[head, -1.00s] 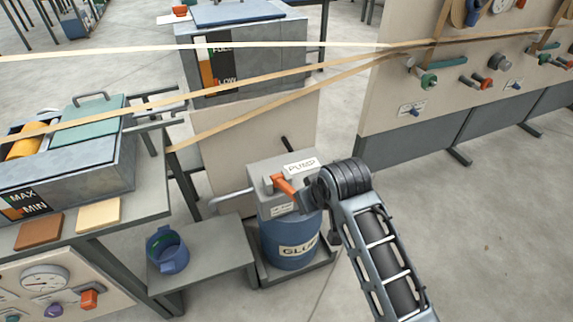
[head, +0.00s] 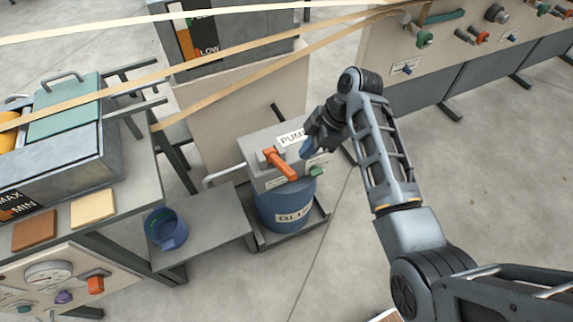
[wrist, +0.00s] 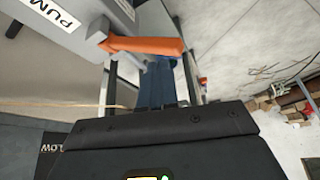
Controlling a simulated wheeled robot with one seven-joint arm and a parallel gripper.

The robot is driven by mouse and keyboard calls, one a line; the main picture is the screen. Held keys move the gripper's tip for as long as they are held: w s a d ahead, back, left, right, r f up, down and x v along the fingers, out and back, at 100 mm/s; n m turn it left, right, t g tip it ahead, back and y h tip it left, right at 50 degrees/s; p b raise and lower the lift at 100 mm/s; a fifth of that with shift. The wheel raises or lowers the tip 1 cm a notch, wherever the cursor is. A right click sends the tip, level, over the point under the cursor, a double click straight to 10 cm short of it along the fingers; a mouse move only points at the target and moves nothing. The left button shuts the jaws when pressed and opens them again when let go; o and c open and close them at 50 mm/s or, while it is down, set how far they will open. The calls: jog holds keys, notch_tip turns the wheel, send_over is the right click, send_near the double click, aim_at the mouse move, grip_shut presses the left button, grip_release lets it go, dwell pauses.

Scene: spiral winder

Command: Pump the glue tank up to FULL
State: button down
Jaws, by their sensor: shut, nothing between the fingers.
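The grey pump box (head: 262,150), labelled PUMP, sits on the blue glue drum (head: 285,200). Its orange lever (head: 280,165) slants down toward the front right and also shows in the wrist view (wrist: 145,46). My gripper (head: 307,148) is shut and empty, just right of the lever and over the box's right side. In the wrist view its blue fingers (wrist: 157,85) point toward the lever; contact cannot be told. The grey tank (head: 245,60) behind carries a black gauge (head: 197,38) with LOW readable; its top is cut off. The level reading is unclear.
Pale and tan strips (head: 240,73) stretch across above the pump. A blue cup (head: 166,228) stands on the low grey shelf (head: 210,230) at left. A panel with knobs (head: 405,50) is at the back right.

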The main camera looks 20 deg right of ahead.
aim_at(292, 169)
dwell(0.4)
jog(key=shift+b+x, duration=1.75)
jog(key=shift+x, duration=1.8)
